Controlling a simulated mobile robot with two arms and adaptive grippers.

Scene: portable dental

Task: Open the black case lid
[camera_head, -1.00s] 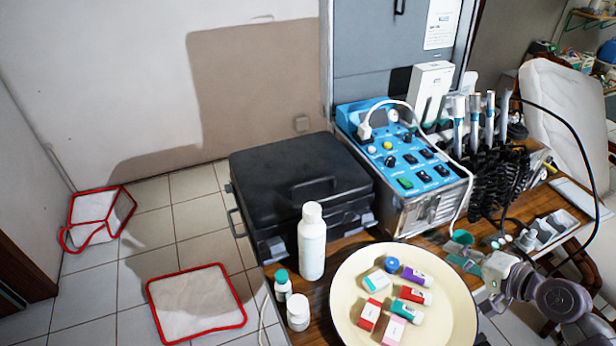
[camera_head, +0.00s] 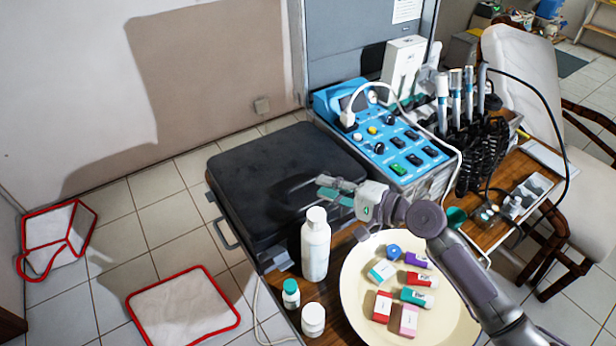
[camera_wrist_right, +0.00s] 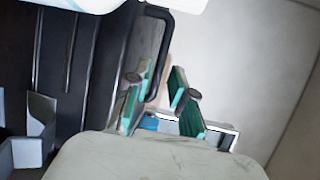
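The black case (camera_head: 275,165) stands on the wooden table, left of the blue control unit, with its lid down. My right gripper (camera_head: 330,190) reaches in from the right over the case's front right part and hides some of its front edge and handle. In the right wrist view my right gripper (camera_wrist_right: 160,93) is open, its teal finger pads apart. The dark handle loop (camera_wrist_right: 168,45) of the case shows just beyond the fingertips, near the left finger; I cannot tell whether it touches. My left gripper is not in view.
A white bottle (camera_head: 315,245) stands right in front of the case, with two small jars (camera_head: 313,320) nearer. A cream round tray (camera_head: 355,300) with several small boxes lies under my right arm. The blue control unit (camera_head: 390,140) stands close on the right.

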